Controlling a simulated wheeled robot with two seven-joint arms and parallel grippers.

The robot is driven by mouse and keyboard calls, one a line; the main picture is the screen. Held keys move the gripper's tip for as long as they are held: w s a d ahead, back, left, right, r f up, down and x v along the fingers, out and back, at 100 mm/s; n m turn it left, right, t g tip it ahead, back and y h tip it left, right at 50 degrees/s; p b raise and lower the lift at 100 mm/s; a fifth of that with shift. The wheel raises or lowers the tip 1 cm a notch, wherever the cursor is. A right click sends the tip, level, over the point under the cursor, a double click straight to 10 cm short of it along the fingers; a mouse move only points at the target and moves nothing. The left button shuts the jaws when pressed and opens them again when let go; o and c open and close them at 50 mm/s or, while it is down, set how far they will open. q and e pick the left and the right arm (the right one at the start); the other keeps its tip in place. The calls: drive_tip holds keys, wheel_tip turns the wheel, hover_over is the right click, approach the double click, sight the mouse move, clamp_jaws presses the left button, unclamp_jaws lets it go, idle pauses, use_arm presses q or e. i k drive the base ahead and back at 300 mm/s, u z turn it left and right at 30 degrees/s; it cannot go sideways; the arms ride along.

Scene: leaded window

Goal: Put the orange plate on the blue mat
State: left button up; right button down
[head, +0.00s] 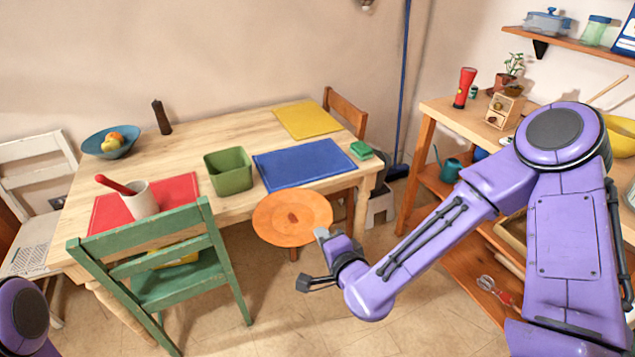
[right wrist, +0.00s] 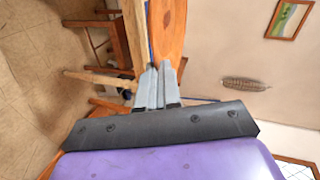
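The orange plate (head: 292,218) is a round disc with a darker spot in its middle. It is held in the air in front of the table's near right edge. My right gripper (head: 322,234) is at its lower right rim. In the right wrist view the two fingers (right wrist: 158,68) are close together with the plate (right wrist: 170,28) at their tips, shut on its rim. The blue mat (head: 305,164) lies flat and bare on the table, beyond the plate. My left gripper is out of view.
The table (head: 226,131) also bears a green bin (head: 228,172) left of the blue mat, a green sponge (head: 361,150) at its right corner and a yellow mat (head: 307,120) behind. A red mat (head: 174,190) with a mug lies left. A green chair (head: 150,255) stands in front.

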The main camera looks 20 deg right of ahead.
sight(303, 161)
drive_tip(key=z, duration=1.3)
drive_tip(key=i, duration=2.05)
drive_tip(key=u, duration=0.85)
